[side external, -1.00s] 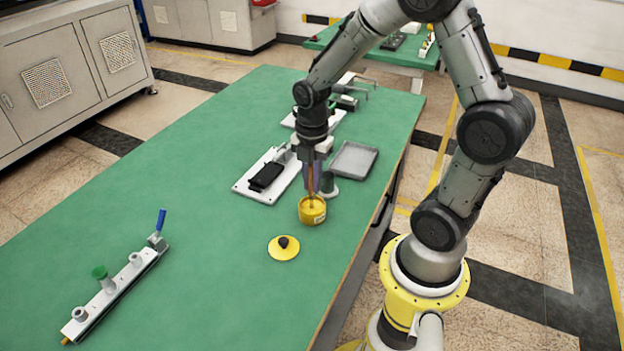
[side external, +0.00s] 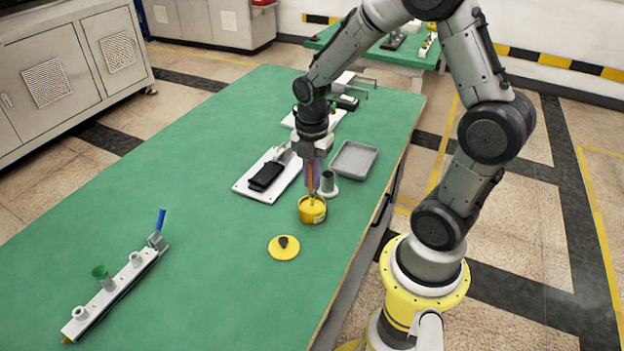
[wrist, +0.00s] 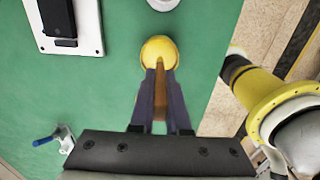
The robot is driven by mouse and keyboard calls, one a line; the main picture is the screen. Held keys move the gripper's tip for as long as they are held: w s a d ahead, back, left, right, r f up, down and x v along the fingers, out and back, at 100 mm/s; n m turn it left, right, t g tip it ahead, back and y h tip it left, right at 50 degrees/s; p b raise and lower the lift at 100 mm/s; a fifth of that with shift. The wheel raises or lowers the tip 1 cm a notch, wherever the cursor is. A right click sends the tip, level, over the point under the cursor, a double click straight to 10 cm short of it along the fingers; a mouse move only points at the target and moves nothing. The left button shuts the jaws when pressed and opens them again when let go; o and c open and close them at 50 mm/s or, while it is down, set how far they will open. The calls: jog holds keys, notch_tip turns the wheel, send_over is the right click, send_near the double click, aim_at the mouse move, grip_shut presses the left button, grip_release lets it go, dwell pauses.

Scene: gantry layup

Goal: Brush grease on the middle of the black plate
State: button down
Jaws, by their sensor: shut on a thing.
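The black plate (side external: 266,176) lies on a white board (side external: 248,187) left of my gripper; its corner also shows in the wrist view (wrist: 58,18). A yellow grease pot (side external: 312,210) stands open on the green table. My gripper (side external: 312,178) is above the pot, pointing down, and its purple fingers are shut on a brush with a brown handle (wrist: 160,98). The brush's lower end is in or at the pot's mouth; its bristles are hidden. The fingers (wrist: 160,75) reach toward the pot (wrist: 158,48) in the wrist view.
A yellow lid with a dark knob (side external: 284,246) lies in front of the pot. A grey cylinder on a white base (side external: 327,184) stands close behind the pot, and a grey tray (side external: 354,158) lies behind that. A fixture with a blue handle (side external: 118,287) is at front left. The table's middle left is clear.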

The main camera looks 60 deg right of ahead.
jog(key=shift+r, duration=3.1)
